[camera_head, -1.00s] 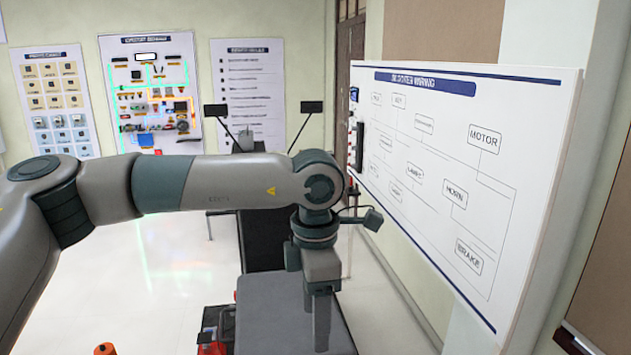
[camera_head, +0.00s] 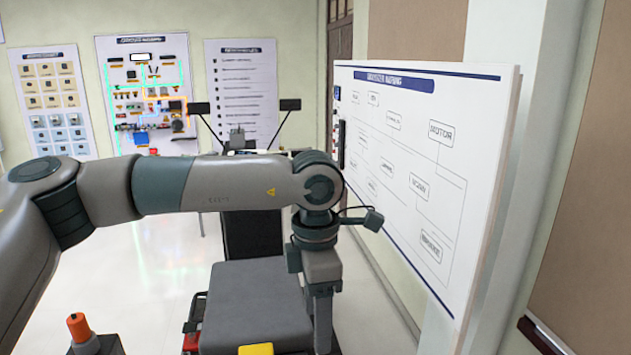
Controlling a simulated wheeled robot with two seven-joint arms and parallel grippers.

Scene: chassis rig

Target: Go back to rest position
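My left arm comes in from the left and reaches across the middle of the view. Its gripper (camera_head: 323,335) points straight down in front of the right side of a grey padded seat (camera_head: 250,300). I see the fingers edge-on and their tips run close to the bottom edge, so I cannot tell whether they are open or shut. No held object shows. My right arm and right gripper are out of view.
A white wiring board (camera_head: 400,180) stands close on the right, beside my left wrist. An orange-capped object (camera_head: 78,327) is at bottom left. A yellow object (camera_head: 256,350) shows at the bottom edge. Pale floor (camera_head: 160,255) is clear left of the seat.

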